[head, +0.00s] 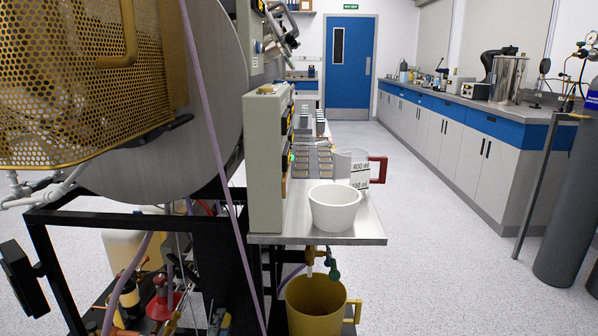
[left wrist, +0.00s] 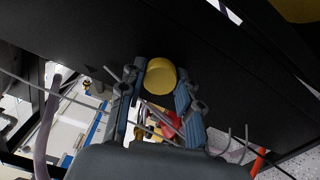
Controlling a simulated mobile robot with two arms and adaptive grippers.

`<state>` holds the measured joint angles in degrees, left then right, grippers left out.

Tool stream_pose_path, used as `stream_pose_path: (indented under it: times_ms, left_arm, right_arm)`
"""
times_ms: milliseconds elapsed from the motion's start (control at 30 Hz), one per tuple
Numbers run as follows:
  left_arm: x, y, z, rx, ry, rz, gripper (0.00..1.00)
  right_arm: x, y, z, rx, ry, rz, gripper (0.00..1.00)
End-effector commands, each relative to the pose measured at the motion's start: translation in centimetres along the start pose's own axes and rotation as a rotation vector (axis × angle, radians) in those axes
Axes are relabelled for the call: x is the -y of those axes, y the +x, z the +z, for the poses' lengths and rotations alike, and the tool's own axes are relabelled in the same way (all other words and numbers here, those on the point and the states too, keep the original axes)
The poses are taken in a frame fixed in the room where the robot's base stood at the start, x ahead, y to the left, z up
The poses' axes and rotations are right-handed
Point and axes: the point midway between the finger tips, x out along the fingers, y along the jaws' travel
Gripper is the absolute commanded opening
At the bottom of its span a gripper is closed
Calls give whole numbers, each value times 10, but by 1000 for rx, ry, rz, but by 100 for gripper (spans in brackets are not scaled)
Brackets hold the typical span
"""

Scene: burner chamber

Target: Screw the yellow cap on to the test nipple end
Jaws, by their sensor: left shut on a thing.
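The yellow cap (left wrist: 160,76) shows in the left wrist view as a round yellow piece between two blue-padded fingers. My left gripper (left wrist: 161,88) is shut on it, with a finger on each side. A broad dark surface lies beyond the cap; I cannot tell the gap between them. I cannot make out the test nipple end in either view. In the head view I cannot clearly pick out the left gripper or the cap among the clutter at lower left. My right gripper is not in view.
In the head view a black frame (head: 130,216) stands at left under a perforated brass guard (head: 75,75). A metal shelf (head: 365,228) holds a white bowl (head: 334,208) and a clear jug (head: 352,165). A yellow jug (head: 315,310) stands below.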

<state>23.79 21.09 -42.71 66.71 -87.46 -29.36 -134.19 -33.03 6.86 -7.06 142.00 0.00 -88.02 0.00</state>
Motion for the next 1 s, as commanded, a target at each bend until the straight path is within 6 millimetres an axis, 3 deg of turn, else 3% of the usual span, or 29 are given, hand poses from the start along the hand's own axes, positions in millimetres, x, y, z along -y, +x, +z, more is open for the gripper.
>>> stream_pose_path:
  times_ms: [167, 533, 633, 667, 767, 1000]
  left_arm:
    - [-4, 0, 1, 0, 134, 0, 0]
    - [-2, 0, 0, 0, 181, 1, 0]
    - [-5, 0, 1, 0, 263, -1, 0]
    - [-2, 0, 1, 1, 268, 0, 38]
    - [-1, 0, 0, 1, 263, 1, 58]
    - [-1, 0, 0, 0, 261, 1, 60]
  right_arm:
    - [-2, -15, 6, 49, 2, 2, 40]
    - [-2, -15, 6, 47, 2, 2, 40]
    - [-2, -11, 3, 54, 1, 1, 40]
    - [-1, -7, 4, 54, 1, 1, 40]
    - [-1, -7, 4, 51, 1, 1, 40]
    - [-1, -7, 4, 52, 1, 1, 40]
